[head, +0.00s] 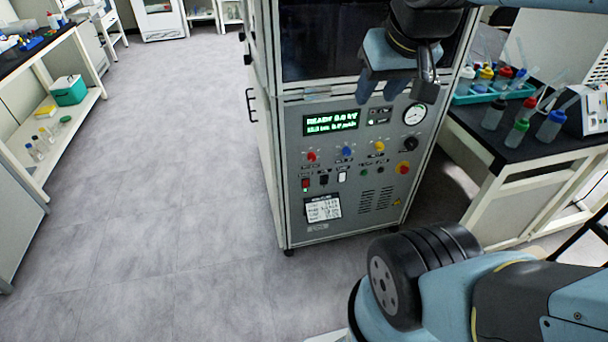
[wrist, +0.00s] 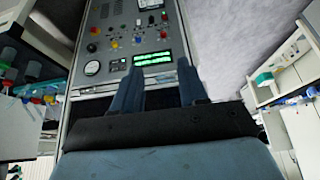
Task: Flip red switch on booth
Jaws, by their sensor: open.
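The booth is a grey cabinet (head: 290,215) with a control panel, in the middle of the head view. A small red switch (head: 305,184) sits at the panel's lower left, below a red knob (head: 311,157). It also appears tiny near the top of the wrist view (wrist: 165,17), where the panel is upside down. My gripper (head: 376,98) is open and empty, fingers pointing down, in front of the panel's upper part, above and to the right of the switch. In the wrist view its two blue fingers (wrist: 159,65) stand apart below the green display. I cannot tell the switch's position.
The panel also has a green display (head: 331,122), blue and yellow knobs, a round gauge (head: 414,114) and a red emergency button (head: 403,167). A black-topped bench (head: 520,145) with bottles stands right of the booth. Floor to the left is clear up to a shelf bench (head: 70,115).

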